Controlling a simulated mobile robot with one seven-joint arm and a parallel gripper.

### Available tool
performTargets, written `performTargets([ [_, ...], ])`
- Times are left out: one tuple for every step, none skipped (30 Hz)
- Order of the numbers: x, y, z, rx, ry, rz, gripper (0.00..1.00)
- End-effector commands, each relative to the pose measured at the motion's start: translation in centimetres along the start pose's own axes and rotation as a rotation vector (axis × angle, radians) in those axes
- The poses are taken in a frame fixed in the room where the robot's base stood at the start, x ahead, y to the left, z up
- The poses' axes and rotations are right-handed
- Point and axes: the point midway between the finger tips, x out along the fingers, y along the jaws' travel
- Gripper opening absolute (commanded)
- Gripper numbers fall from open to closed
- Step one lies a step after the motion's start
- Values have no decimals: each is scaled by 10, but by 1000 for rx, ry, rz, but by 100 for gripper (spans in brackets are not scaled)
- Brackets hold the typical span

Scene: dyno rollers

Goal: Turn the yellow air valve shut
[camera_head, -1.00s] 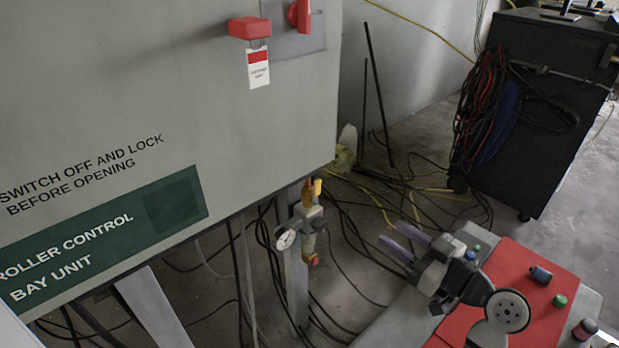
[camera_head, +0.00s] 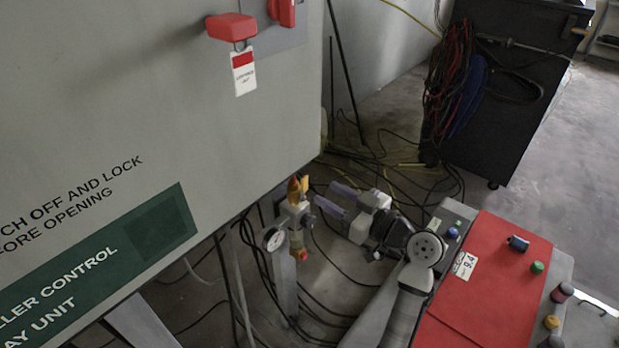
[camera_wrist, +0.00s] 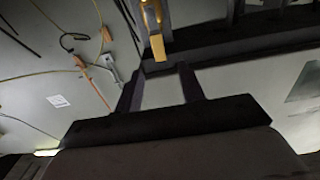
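The yellow valve handle (camera_head: 304,185) stands upright on the brass and grey fitting under the right end of the grey cabinet. A round gauge (camera_head: 274,239) sits on the fitting's left side. My gripper (camera_head: 323,191) is just right of the handle, its two purple-grey fingers spread and pointing left at it. In the wrist view, the yellow handle (camera_wrist: 158,47) shows beyond the gap between my open fingertips (camera_wrist: 157,80). The fingers appear apart from the handle, with nothing held.
The grey cabinet (camera_head: 110,80) overhangs the valve on the left, carrying a red padlock (camera_head: 231,27) with a tag (camera_head: 243,72). Black and yellow cables (camera_head: 385,165) lie on the floor behind. A black cart (camera_head: 505,95) stands at the back right.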

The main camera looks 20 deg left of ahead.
Motion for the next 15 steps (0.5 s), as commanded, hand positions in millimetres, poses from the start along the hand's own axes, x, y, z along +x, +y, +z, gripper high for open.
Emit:
performTargets([
  [12,-1,-3,2,-1,-3,39],
  [18,-1,-3,2,-1,-4,39],
  [26,-1,-3,2,-1,-3,39],
  [31,-1,-3,2,-2,-3,39],
  [36,-1,-2,1,-1,-2,39],
  [42,-1,-2,1,-2,-3,39],
  [46,-1,-2,1,-1,-3,39],
  [50,0,-2,0,-1,-1,39],
  [54,0,-2,1,-1,-1,39],
  [57,0,-1,1,-2,-1,39],
  [60,0,-1,1,-1,-1,39],
  [62,0,-1,1,-1,-1,39],
  [63,0,0,1,-1,-1,39],
  [64,0,0,1,-1,0,39],
  [65,0,0,1,-1,0,39],
])
